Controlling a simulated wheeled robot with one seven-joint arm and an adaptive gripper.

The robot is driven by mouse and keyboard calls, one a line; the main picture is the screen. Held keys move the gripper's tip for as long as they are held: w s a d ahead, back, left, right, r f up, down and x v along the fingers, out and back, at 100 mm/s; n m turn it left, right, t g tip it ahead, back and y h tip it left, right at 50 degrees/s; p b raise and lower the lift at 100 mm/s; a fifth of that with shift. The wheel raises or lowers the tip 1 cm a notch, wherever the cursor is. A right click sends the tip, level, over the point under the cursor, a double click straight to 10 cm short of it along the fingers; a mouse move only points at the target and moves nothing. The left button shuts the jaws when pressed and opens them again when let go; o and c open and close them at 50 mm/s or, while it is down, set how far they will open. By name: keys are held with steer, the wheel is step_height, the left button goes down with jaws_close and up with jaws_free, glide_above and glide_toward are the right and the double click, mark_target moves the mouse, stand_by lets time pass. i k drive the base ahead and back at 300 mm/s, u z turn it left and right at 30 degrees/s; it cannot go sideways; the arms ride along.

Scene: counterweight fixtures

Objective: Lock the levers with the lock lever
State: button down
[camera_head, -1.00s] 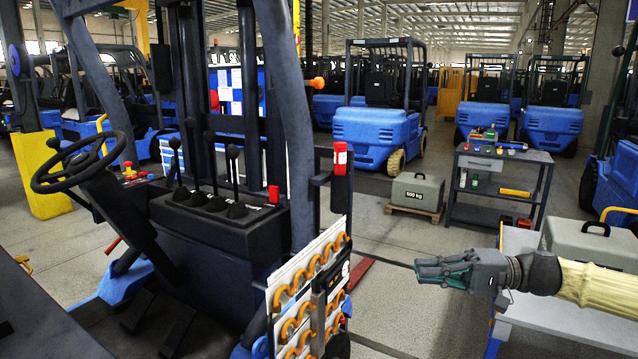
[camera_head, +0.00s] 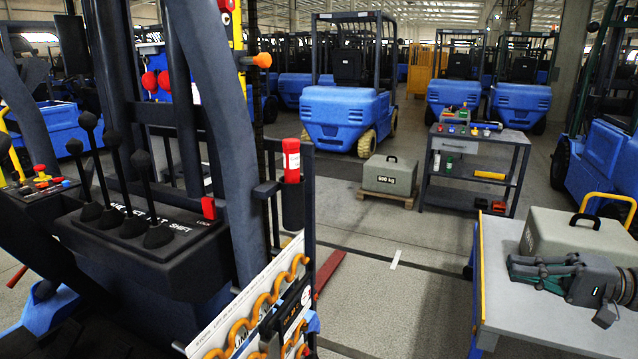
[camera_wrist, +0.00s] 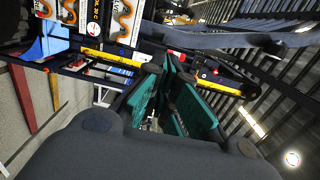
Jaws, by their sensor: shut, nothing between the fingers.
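Several black knobbed levers (camera_head: 147,195) stand upright on the dark console (camera_head: 120,235) of the forklift at the left of the head view. The red lock lever (camera_head: 208,208) is at the console's right end, beside small white "LOCK" lettering. My gripper (camera_head: 513,268) is at the lower right of the head view, well to the right of the console. It points left, in front of a grey weight on a bench. It is shut and empty. Its teal finger pads (camera_wrist: 180,100) show in the wrist view. I cannot make out the levers in the wrist view.
The forklift's thick mast post (camera_head: 225,150), a red cylinder (camera_head: 291,160) and a panel with orange coils (camera_head: 265,310) stand between console and gripper. The bench (camera_head: 550,325) carries the grey weight (camera_head: 570,235). Open floor (camera_head: 400,290) lies between panel and bench.

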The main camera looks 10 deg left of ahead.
mark_target(209, 207)
steer(key=u, duration=0.55)
steer(key=i, duration=0.95)
steer(key=u, duration=0.85)
